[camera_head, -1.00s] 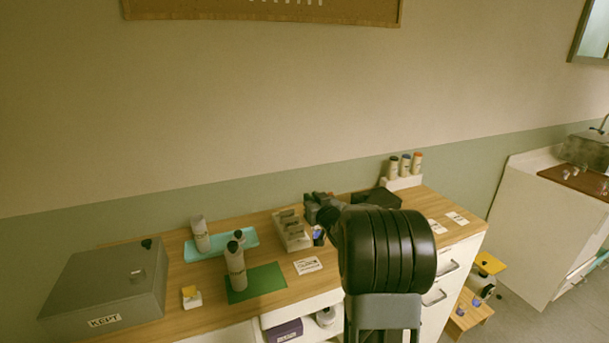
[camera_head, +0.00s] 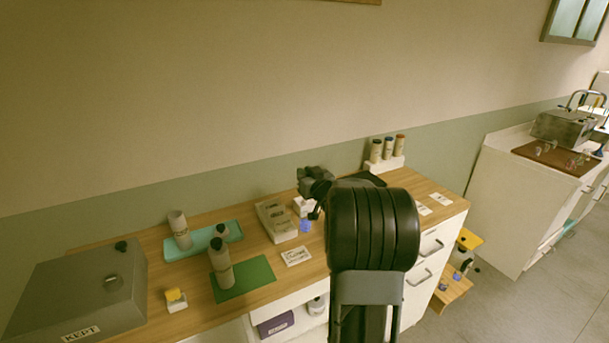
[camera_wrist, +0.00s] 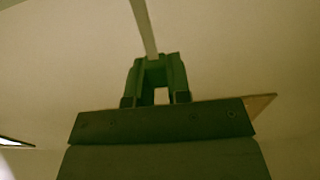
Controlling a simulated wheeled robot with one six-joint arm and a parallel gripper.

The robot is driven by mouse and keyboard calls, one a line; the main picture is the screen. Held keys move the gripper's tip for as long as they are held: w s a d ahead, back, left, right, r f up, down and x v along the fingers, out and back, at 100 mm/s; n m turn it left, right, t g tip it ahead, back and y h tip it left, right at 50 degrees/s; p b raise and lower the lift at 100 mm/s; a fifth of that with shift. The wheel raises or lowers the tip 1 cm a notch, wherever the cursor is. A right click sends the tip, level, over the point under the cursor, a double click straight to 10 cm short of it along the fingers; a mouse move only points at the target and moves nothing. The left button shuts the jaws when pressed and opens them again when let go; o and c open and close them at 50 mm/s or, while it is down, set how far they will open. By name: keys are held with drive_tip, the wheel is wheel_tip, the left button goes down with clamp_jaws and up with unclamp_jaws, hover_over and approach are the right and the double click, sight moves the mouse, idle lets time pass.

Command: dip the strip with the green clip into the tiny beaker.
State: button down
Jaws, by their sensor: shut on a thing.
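In the wrist view my gripper (camera_wrist: 158,88) is shut on a green clip (camera_wrist: 174,68). A pale, narrow strip (camera_wrist: 145,28) runs from the clip up out of the top of the picture. In the head view my gripper (camera_head: 312,182) is small and dark, above the back of the wooden counter, just right of the grey rack. The strip and clip cannot be made out there, and my own arm hides part of that area. I cannot pick out the tiny beaker with certainty; small clear pieces (camera_head: 546,148) on the right-hand board are too small to tell.
The wooden counter (camera_head: 205,318) bears a grey box (camera_head: 75,290), a teal tray (camera_head: 205,243), a green mat (camera_head: 258,272), bottles, a compartmented rack (camera_head: 277,221) and a small blue item (camera_head: 305,226). Three bottles stand at its back right. A floor gap separates the right-hand white counter (camera_head: 520,205).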

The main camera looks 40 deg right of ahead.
drive_tip(key=shift+f+b, duration=1.55)
drive_tip(key=shift+f, duration=0.35)
drive_tip(key=shift+f+b, duration=1.8)
drive_tip(key=shift+f, duration=0.15)
drive_tip(key=shift+r, duration=0.15)
drive_tip(key=shift+r+p, duration=2.7)
drive_tip(key=shift+r, duration=0.65)
